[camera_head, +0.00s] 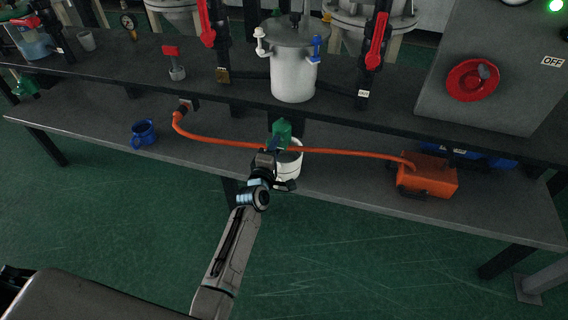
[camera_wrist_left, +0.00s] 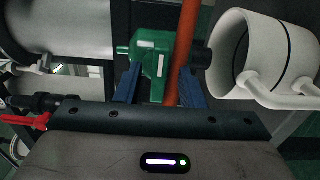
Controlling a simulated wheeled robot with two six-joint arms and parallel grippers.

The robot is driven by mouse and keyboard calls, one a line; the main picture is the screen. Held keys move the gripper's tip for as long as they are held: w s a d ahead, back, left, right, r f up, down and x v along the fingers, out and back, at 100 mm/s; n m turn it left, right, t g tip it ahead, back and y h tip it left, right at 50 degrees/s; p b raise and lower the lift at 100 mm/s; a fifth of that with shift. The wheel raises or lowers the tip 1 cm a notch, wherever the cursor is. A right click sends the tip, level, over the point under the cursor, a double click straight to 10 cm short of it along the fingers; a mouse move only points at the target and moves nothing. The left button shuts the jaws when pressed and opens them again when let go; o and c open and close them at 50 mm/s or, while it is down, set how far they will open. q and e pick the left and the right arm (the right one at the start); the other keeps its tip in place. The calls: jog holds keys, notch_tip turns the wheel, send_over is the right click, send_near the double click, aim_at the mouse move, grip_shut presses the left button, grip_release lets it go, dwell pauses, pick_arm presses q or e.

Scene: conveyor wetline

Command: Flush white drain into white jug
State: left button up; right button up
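The white vessel (camera_head: 293,78) stands on the upper deck, with a white valve handle on its left and a blue one on its right. Below it is a green valve block (camera_head: 281,130) with a label; it also shows in the left wrist view (camera_wrist_left: 152,66). Its dark outlet points at the mouth of the white jug (camera_head: 290,166), which stands on the lower shelf and also shows in the left wrist view (camera_wrist_left: 234,62). My left gripper (camera_head: 273,148) has its blue fingers either side of the green block; whether they press on it is unclear. My right gripper is out of view.
A grey panel with a red knob (camera_head: 472,80) is at upper right.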

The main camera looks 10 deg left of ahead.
pick_arm(q)
jog(key=shift+s, duration=0.15)
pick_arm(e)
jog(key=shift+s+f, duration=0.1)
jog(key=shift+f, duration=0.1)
pick_arm(q)
jog(key=s, duration=0.6)
jog(key=shift+s, duration=0.35)
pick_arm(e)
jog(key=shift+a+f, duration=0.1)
pick_arm(q)
jog(key=shift+a, duration=0.1)
